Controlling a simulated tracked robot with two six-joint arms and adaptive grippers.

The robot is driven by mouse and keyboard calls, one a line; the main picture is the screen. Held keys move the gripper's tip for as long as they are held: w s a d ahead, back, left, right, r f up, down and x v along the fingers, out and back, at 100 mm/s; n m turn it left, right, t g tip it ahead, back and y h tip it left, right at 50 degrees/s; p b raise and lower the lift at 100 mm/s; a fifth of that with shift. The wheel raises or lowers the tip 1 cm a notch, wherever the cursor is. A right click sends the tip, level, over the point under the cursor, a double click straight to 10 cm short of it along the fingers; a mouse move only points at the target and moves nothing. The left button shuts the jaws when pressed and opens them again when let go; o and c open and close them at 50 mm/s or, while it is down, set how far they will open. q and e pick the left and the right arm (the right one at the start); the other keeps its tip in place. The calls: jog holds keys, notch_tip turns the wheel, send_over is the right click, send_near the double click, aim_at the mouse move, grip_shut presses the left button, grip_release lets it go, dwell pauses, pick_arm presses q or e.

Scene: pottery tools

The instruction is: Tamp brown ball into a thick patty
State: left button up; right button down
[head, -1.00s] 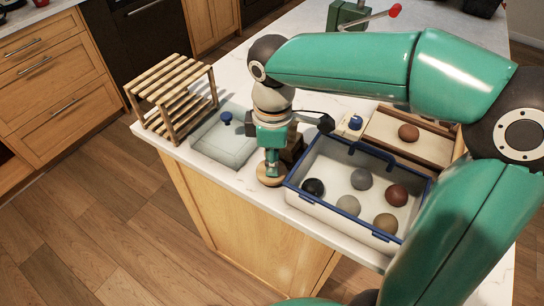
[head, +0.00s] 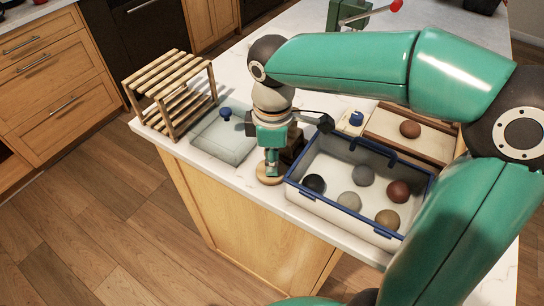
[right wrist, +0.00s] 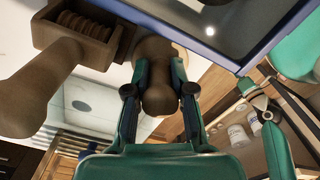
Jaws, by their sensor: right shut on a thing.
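A brown ball (head: 410,129) sits on a wooden board (head: 385,126) at the back right of the counter. My right gripper (head: 270,168) points down near the counter's front edge, left of the blue-rimmed crate. It is shut on a wooden tamper (head: 268,181), whose round end shows below the fingers. In the right wrist view the fingers close on both sides of the tamper's brown handle (right wrist: 160,92). Whether the tamper touches the counter I cannot tell.
The blue-rimmed crate (head: 300,199) holds several coloured balls. A dark wooden holder (head: 294,147) stands close beside the gripper; another wooden tool (right wrist: 38,95) shows in the wrist view. Left are a glassy lidded box (head: 222,143) and a slatted rack (head: 172,90). A blue-topped jar (head: 354,121) stands behind the crate.

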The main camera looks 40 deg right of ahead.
jog(key=shift+f, duration=0.1)
jog(key=c, duration=0.9)
grip_release()
notch_tip(320, 180, up, 11)
jog(key=shift+r, duration=0.5)
jog(key=shift+d, duration=0.1)
